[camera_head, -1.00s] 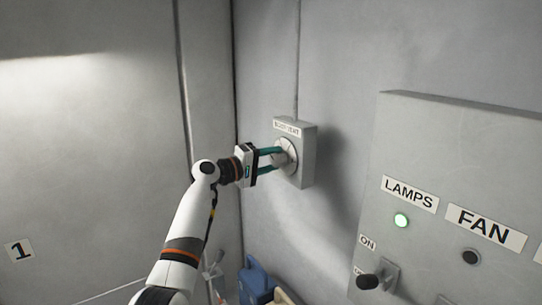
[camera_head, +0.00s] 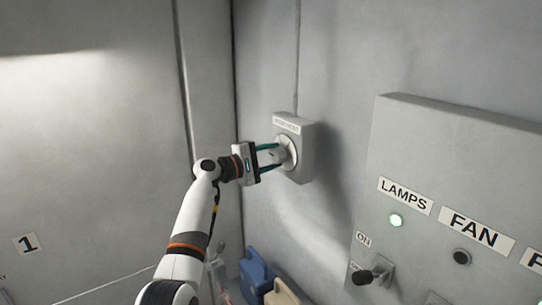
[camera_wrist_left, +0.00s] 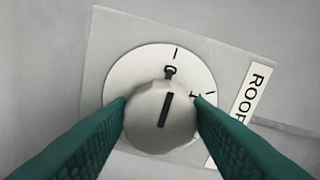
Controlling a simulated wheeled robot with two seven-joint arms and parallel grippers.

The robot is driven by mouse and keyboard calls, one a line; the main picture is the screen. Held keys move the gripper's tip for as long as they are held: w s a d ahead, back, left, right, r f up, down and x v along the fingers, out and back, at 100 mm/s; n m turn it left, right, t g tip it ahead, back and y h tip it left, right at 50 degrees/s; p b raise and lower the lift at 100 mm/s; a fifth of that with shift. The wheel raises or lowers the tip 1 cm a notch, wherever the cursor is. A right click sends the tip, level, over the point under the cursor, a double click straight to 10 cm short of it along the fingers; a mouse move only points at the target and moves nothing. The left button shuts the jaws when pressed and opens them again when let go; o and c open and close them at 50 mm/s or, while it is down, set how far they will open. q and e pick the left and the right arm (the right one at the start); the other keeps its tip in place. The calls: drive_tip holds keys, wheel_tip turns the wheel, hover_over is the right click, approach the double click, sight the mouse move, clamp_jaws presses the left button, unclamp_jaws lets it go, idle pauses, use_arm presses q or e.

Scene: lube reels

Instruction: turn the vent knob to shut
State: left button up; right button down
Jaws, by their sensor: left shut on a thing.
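The vent knob (camera_wrist_left: 160,118) is a round grey knob with a dark pointer bar, on a white dial plate (camera_wrist_left: 120,72) with tick marks. In the left wrist view the pointer bar leans slightly right of straight up, near a small dark mark at the dial's top. The dial is on a grey wall box (camera_head: 306,150) whose label reads "ROO..." in the wrist view; the rest is cut off. My left gripper (camera_head: 277,157) is shut on the knob, a green finger on each side of it. The fingers hide parts of the dial. My right gripper is not in view.
A grey panel (camera_head: 400,150) with LAMPS and FAN labels stands at the right. Its green lamp (camera_head: 396,220) is lit, and a black-tipped lever (camera_head: 364,277) sticks out below. Blue (camera_head: 255,274) and cream (camera_head: 282,294) objects are low, below the box.

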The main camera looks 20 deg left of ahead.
use_arm(q)
drive_tip(key=o, duration=1)
drive_tip(key=b+v, duration=0.5)
drive_tip(key=v, duration=0.7)
drive_tip(key=shift+a, duration=0.1)
drive_tip(key=shift+f, duration=0.1)
